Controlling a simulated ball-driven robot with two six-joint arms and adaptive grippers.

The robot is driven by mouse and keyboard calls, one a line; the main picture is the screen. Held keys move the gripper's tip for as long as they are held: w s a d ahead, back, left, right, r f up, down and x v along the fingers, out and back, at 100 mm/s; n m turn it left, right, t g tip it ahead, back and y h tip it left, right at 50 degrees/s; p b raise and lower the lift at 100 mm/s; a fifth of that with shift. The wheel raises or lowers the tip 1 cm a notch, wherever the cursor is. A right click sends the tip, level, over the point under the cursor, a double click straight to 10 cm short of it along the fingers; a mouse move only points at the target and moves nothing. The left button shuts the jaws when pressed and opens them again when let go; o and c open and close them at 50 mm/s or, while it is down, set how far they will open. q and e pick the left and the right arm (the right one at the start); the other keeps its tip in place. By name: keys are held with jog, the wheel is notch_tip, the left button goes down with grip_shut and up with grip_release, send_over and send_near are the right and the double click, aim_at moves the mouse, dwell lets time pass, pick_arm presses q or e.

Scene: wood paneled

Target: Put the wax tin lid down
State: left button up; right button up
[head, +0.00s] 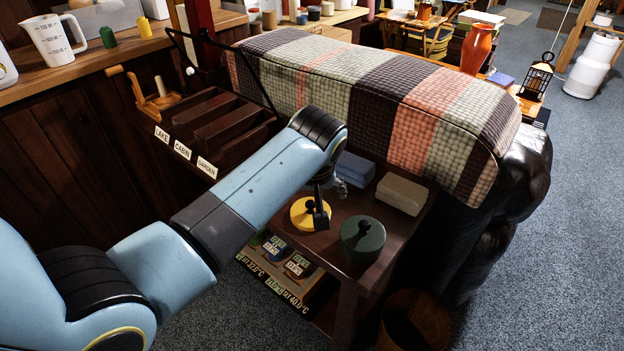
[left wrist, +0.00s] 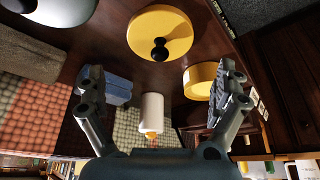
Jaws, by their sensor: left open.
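The yellow round lid (head: 301,217) with a black knob lies on the dark wooden table. In the left wrist view, the lid (left wrist: 173,22) is at the top middle, apart from the fingers. A plain yellow round tin (left wrist: 200,80) stands near it, close to the right finger in that view; I cannot make it out in the head view. My left gripper (head: 328,188) is just above the lid, partly hidden by its own wrist. It also shows in the left wrist view (left wrist: 160,74), open, with nothing gripped. My right gripper is out of view.
A dark green knobbed pot (head: 362,242) stands right of the lid. Behind are a grey-brown block (head: 402,193) and folded blue cloth (head: 354,168). A white candle-like cylinder (left wrist: 152,112) shows in the wrist view. A labelled wooden rack (head: 215,125) stands left; a checked padded bench (head: 380,95) lies behind.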

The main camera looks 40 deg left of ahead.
pick_arm(q)
jog(key=v, duration=0.5)
jog(key=shift+s+r+p, duration=0.15)
jog(key=shift+r+p, duration=0.15)
jog(key=shift+r, duration=0.05)
